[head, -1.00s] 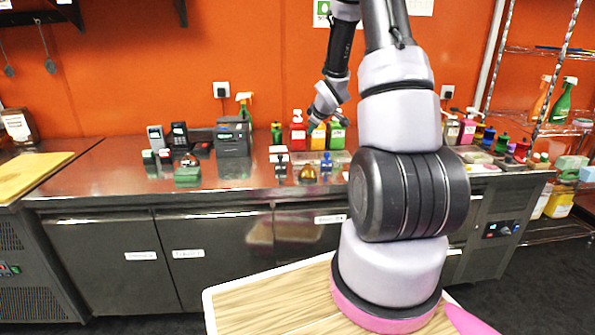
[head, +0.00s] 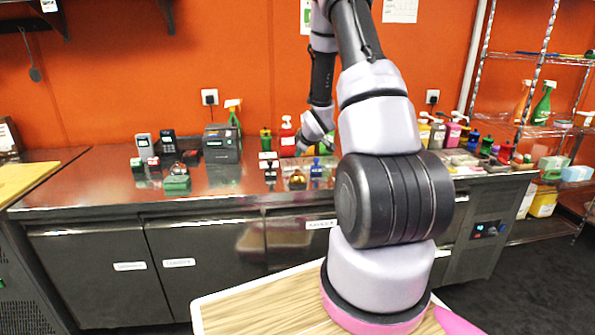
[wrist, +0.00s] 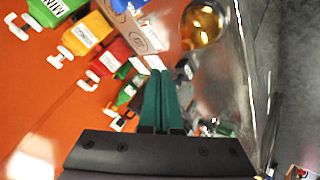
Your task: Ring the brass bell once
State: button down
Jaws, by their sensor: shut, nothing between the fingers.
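The brass bell (head: 297,180) stands on the steel counter, a small golden dome near the counter's front edge. It also shows in the wrist view (wrist: 203,24), at the top right of centre. My gripper (head: 301,149) hangs above and a little behind the bell in the head view, apart from it. In the wrist view, its two teal fingers (wrist: 158,74) are together with nothing between them, and the bell lies beyond their tips to the right. The bell's base is hard to make out.
A blue-topped item (head: 316,172) stands close right of the bell, and black-and-white items (head: 268,166) close left. Coloured bottles, including a red one (head: 287,136), line the back wall. A dark printer (head: 221,144) stands further left. The counter front (head: 235,197) is clear.

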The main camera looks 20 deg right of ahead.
aim_at(299, 175)
jog(key=shift+f, duration=1.65)
dwell(0.8)
jog(key=shift+f, duration=0.4)
jog(key=shift+f, duration=0.45)
dwell(0.5)
jog(key=shift+r, duration=0.9)
jog(key=shift+r, duration=2.45)
